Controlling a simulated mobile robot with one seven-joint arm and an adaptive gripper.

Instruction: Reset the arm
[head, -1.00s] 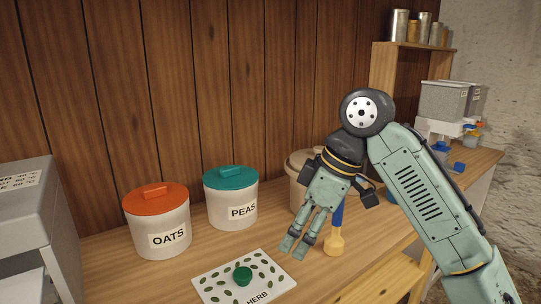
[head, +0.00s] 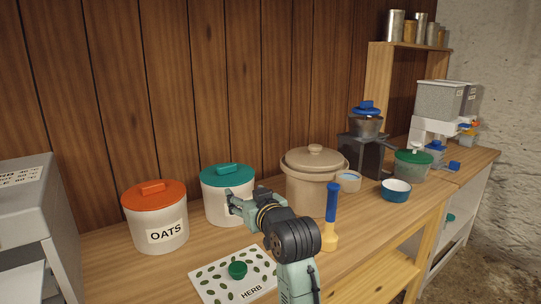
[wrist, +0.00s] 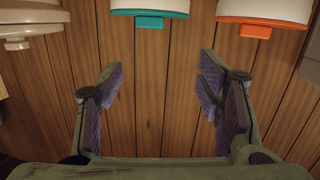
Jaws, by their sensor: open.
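My gripper (head: 230,200) is at the front of the white peas jar (head: 221,207) with the teal lid in the head view and partly covers it. I cannot tell whether they touch. In the wrist view the two fingers (wrist: 160,95) are wide apart with only wood panelling between them. That view shows the jars upside down along its top edge: the teal lid (wrist: 150,13) in the middle and the orange lid (wrist: 262,22) at the right. My arm is folded low over the counter.
On the wooden counter (head: 350,235) are the oats jar (head: 157,222), a herb board (head: 212,289) with a green knob, a beige crock (head: 305,190), a blue-handled tool (head: 331,215), a grinder (head: 366,150), a blue bowl (head: 396,191) and a green-lidded pot (head: 411,168). A shelf stands behind.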

